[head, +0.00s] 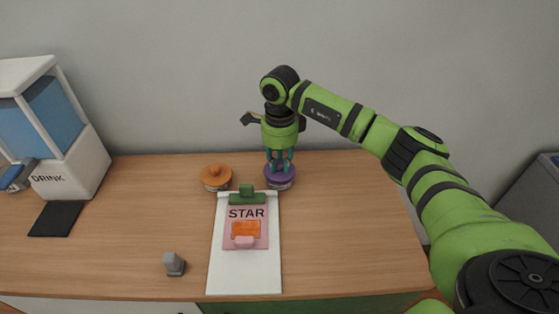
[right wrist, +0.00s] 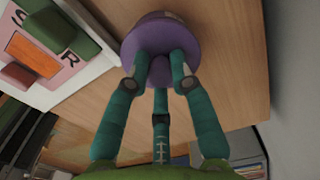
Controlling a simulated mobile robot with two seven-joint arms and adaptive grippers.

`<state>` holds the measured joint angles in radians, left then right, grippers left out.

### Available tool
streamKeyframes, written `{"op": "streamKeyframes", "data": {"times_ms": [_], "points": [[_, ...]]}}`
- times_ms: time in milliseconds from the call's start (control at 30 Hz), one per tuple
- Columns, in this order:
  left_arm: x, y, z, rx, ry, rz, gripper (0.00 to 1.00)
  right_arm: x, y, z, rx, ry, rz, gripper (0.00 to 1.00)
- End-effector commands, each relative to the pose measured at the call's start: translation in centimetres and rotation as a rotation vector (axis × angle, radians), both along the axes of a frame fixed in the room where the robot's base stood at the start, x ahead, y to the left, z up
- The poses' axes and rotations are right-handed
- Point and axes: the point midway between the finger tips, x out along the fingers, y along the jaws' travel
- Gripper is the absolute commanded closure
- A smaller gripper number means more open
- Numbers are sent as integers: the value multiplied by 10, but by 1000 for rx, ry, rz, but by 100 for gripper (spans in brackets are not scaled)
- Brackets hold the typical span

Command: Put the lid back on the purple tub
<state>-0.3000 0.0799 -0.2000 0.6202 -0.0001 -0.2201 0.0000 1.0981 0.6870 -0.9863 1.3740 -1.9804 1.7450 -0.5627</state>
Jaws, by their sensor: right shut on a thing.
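The purple lid (head: 268,176) is a round disc with a small knob, and it is at the top of the purple tub (head: 280,187) near the back of the table. My right gripper (head: 279,166) comes down from above with its teal fingers shut on the lid's knob. In the right wrist view the fingers (right wrist: 160,80) close around the knob, and the purple lid (right wrist: 135,42) covers most of the tub. I cannot tell whether the lid is fully seated or slightly raised. My left gripper is not in view.
An orange-lidded tub (head: 216,178) stands close to the left. A white board with a pink STAR card (head: 246,213) and green clip lies in front. A drink dispenser (head: 60,130), a dark mat (head: 56,219) and a grey weight (head: 174,264) are farther left. The table's right side is clear.

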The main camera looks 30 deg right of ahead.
Motion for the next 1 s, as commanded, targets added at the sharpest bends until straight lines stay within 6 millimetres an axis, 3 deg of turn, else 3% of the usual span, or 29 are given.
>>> {"op": "streamKeyframes", "data": {"times_ms": [933,967,1000], "points": [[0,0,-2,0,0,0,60,0,0,-1,1,0,0,100],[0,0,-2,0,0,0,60,0,0,-1,1,0,0,69],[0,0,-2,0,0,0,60,0,0,-1,1,0,0,53]]}}
